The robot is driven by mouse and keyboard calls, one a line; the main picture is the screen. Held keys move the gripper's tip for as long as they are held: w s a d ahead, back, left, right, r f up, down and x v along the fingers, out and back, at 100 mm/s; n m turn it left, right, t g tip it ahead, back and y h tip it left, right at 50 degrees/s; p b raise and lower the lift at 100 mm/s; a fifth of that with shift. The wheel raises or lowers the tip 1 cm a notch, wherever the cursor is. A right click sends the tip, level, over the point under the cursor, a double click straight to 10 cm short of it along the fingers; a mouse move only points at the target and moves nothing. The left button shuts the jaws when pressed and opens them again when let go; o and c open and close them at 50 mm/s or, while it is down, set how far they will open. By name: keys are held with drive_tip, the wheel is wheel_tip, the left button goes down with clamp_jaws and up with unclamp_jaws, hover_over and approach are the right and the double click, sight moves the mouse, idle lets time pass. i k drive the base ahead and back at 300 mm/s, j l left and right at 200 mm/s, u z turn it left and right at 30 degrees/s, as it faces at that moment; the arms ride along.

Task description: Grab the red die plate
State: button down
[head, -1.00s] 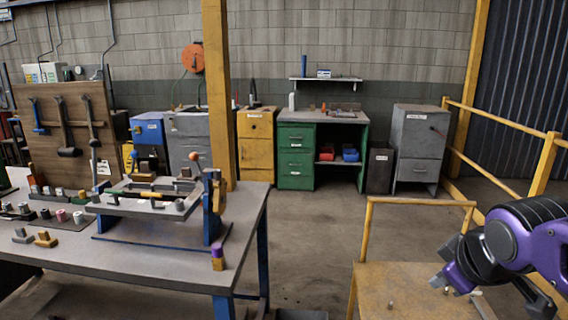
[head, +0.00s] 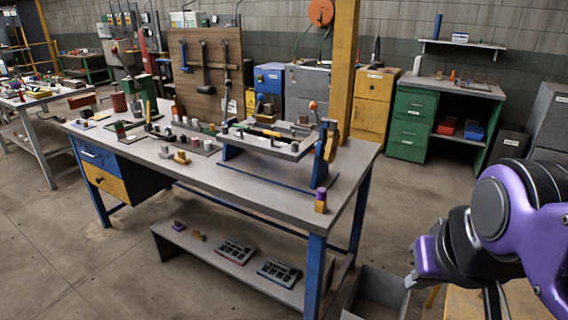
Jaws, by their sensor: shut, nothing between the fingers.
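Two grey plates with raised blocks lie side by side on the low shelf under the workbench in the head view. The left plate (head: 235,252) shows a thin reddish edge and looks like the red die plate. The right plate (head: 279,272) looks grey and dark. My gripper (head: 412,281) is at the lower right at the end of my purple arm. It is small in the picture, shut and empty, and well to the right of the shelf, apart from both plates.
The workbench (head: 290,207) overhangs the low shelf (head: 200,262), with blue legs at its right end. A grey open bin (head: 375,296) stands between the bench and my arm. Small purple and yellow pieces lie left of the plates. Floor at front left is clear.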

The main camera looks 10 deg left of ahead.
sight(238, 252)
drive_tip(key=u, duration=0.95)
drive_tip(key=i+j+z, duration=0.1)
drive_tip(key=z, duration=0.4)
drive_tip(key=i+j+z, duration=0.15)
drive_tip(key=z, duration=0.35)
drive_tip(key=i+j+z, duration=0.25)
drive_tip(key=j+z, duration=0.2)
drive_tip(key=j, duration=0.25)
drive_tip(key=i+j+z, duration=0.1)
drive_tip(key=j, duration=0.45)
drive_tip(key=i+j+z, duration=0.1)
drive_tip(key=j, duration=0.45)
drive_tip(key=i+j+z, duration=0.1)
drive_tip(key=j, duration=0.45)
